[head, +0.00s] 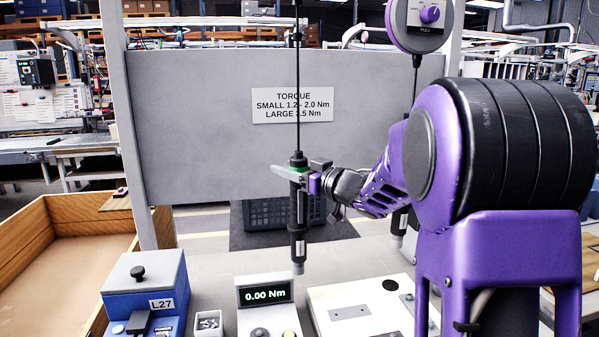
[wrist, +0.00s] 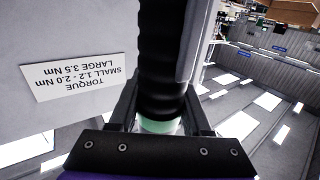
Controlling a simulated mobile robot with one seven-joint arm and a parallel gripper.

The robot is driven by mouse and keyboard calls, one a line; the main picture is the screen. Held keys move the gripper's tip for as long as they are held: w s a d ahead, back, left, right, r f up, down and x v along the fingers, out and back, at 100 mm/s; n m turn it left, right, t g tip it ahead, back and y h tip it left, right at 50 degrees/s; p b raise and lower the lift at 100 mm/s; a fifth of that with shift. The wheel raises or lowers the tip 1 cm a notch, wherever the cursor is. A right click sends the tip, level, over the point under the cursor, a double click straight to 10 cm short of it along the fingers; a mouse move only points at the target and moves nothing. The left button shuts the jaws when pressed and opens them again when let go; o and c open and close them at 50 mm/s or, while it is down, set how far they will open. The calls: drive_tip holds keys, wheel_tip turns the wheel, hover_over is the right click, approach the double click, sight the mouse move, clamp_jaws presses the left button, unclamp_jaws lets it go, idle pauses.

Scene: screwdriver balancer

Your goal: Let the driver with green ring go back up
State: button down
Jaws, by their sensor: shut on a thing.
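The driver with the green ring (head: 298,215) hangs upright on a cable in the middle of the head view, black with a light tip. My gripper (head: 305,178) is shut around its upper part, near the green ring. In the wrist view the driver's dark body (wrist: 163,60) runs between the fingers of my gripper (wrist: 160,112), with the pale green ring (wrist: 158,126) low between them. The driver's tip is above the bench, near the torque display (head: 265,296) reading 0.00 Nm. A second driver (head: 398,228) hangs to the right, partly hidden behind my arm.
A round balancer (head: 418,20) marked PULL is at top right. A grey panel with a torque label (head: 292,105) stands behind. On the bench are a blue box (head: 146,285) marked L27, a small screw tray (head: 208,325) and a white plate (head: 360,308). A wooden crate (head: 62,245) is at left.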

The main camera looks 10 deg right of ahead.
wheel_tip(320, 180, up, 5)
drive_tip(key=p, duration=0.2)
drive_tip(key=shift+w+a+f+p, duration=0.1)
drive_tip(key=shift+f+p, duration=0.1)
drive_tip(key=shift+p, duration=0.2)
drive_tip(key=shift+c, duration=1.3)
unclamp_jaws()
drive_tip(key=shift+f, duration=0.1)
drive_tip(key=shift+o, duration=1.3)
